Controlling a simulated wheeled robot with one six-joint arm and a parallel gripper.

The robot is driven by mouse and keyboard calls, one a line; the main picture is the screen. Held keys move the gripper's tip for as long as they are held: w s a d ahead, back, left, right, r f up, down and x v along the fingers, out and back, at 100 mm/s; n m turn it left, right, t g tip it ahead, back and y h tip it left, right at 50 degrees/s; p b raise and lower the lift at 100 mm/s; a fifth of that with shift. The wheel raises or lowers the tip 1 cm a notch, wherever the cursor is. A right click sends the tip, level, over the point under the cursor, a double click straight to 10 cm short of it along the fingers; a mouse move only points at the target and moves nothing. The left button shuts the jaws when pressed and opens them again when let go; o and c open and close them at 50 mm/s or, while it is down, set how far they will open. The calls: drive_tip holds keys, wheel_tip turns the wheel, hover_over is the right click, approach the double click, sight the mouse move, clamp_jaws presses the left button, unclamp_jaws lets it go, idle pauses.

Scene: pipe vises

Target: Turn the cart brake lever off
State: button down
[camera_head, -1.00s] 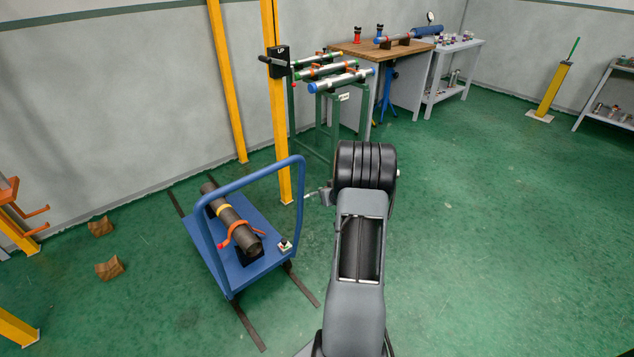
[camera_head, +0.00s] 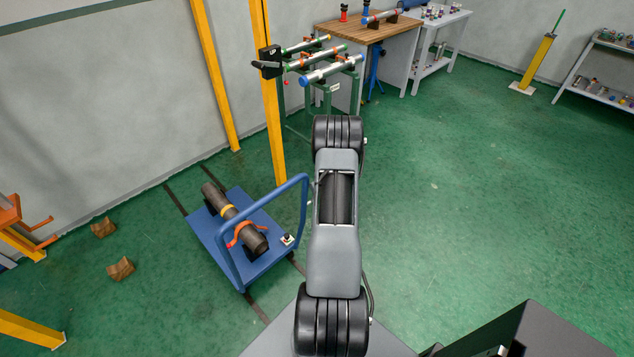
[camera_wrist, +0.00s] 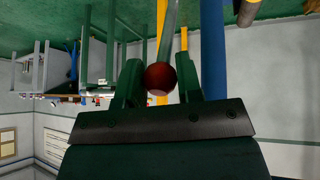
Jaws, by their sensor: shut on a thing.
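The blue cart (camera_head: 262,265) stands left of my arm, its push handle (camera_head: 262,207) on the near right side. In the wrist view, my gripper (camera_wrist: 159,70) is shut on a dark red ball knob (camera_wrist: 160,79) at the end of a grey rod (camera_wrist: 171,35), which looks like the brake lever. A blue post (camera_wrist: 213,50), likely the cart handle, runs close beside the right finger. In the head view my arm hides the gripper and the lever. Where the rod meets the cart cannot be seen.
A dark pipe (camera_head: 235,217) lies strapped on the cart. Yellow posts (camera_head: 268,100) stand behind it, with a pipe stand (camera_head: 325,95) and workbench (camera_head: 355,32) beyond. Wooden blocks (camera_head: 120,268) lie on the floor at left.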

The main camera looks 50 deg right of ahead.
idle(0.4)
drive_tip(key=c, duration=0.8)
unclamp_jaws()
drive_tip(key=shift+w, duration=0.1)
drive_tip(key=shift+f, duration=0.15)
